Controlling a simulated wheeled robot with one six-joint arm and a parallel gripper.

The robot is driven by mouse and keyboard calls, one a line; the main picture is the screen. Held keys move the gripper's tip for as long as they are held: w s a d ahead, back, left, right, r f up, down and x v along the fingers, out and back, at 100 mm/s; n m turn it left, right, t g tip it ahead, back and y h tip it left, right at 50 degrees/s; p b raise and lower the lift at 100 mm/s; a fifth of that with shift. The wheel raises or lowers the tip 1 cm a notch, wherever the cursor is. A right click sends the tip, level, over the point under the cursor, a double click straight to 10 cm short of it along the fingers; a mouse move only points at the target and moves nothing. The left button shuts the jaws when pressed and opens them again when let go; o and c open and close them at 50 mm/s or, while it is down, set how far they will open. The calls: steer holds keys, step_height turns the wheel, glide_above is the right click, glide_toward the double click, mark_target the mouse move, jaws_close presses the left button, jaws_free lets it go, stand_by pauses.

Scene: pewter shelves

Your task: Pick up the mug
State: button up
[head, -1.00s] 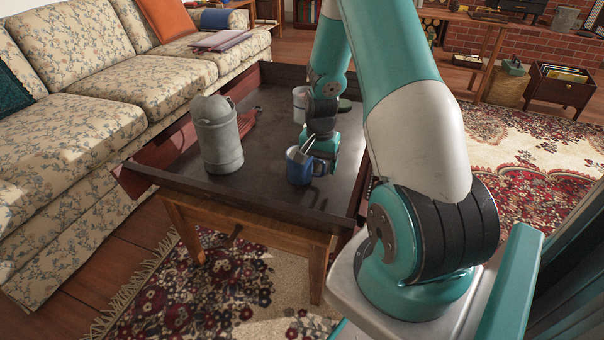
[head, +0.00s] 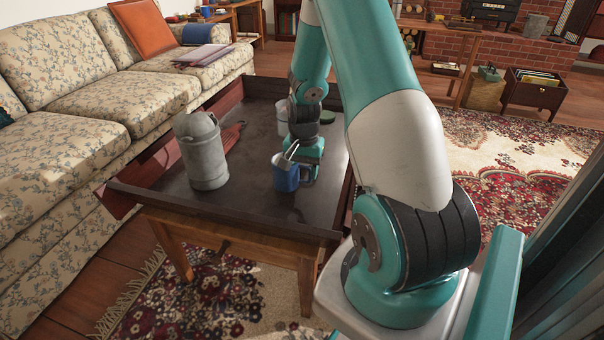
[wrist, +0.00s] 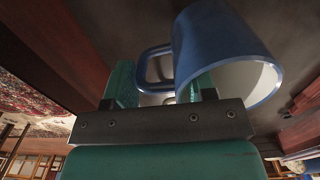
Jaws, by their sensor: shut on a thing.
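The blue mug (head: 286,180) is on the right half of the dark tray-topped table, with two thin pale shapes at its rim that I cannot identify. In the wrist view the mug (wrist: 222,52) is large, its open rim toward the lower right. My gripper (head: 306,166) is at the mug's right side. In the wrist view my gripper (wrist: 160,84) has its teal fingers either side of the mug's handle, shut on it. I cannot tell whether the mug's base touches the tabletop.
The table (head: 240,204) has a raised dark rim. A grey milk can (head: 203,152) stands left of the mug. A whitish container (head: 282,128) stands behind it, partly hidden by my arm. A red flat object (head: 232,135) lies behind the can. A floral sofa (head: 110,100) borders the left.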

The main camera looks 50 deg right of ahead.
step_height(320, 180, up, 18)
steer(key=p, duration=0.6)
steer(key=shift+f, duration=0.15)
steer(key=shift+a, duration=0.1)
